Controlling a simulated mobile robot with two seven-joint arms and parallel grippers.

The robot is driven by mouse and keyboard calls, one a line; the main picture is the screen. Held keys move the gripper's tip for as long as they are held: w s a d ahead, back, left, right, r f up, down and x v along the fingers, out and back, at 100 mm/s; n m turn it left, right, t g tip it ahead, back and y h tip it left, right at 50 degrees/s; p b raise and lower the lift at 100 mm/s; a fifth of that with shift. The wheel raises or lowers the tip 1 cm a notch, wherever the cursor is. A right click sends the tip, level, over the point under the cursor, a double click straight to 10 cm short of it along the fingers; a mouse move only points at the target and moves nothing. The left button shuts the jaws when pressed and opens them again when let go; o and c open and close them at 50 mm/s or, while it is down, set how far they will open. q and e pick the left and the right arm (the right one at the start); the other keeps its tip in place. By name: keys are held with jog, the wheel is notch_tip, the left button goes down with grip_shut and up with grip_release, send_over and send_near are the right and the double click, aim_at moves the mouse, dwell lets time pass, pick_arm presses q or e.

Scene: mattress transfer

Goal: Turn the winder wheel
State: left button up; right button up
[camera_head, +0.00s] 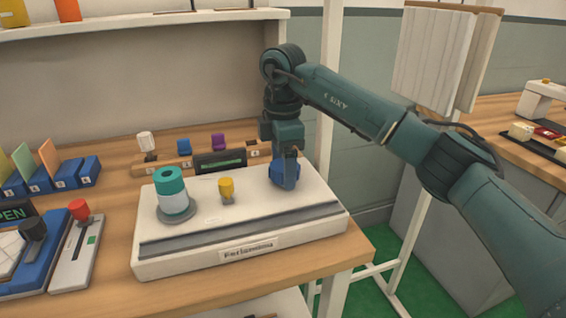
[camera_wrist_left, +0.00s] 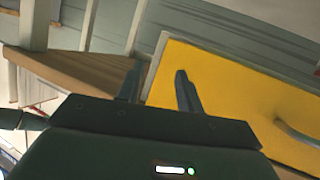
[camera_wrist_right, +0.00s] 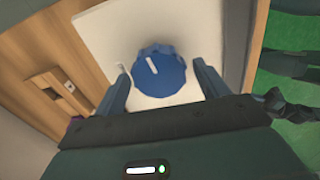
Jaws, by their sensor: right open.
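The winder wheel is a blue lobed knob (camera_head: 284,174) on the right part of a white machine (camera_head: 240,252). In the right wrist view the knob (camera_wrist_right: 160,73) shows a white mark on its top. My right gripper (camera_head: 290,158) points down above the knob. Its two fingers (camera_wrist_right: 161,82) are apart, one on each side of the knob; whether they touch it I cannot tell. My left gripper (camera_wrist_left: 157,80) shows only in its own wrist view. Its fingers are apart with nothing between them.
A teal-and-white spool (camera_head: 172,193) and a yellow peg (camera_head: 227,190) stand on the machine. A rack with small spools (camera_head: 165,165) is behind it. A device with a red knob (camera_head: 79,211) is at left. A yellow panel (camera_wrist_left: 230,100) is near my left gripper.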

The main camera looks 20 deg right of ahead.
jog(key=c, duration=1)
jog(key=shift+o, duration=0.2)
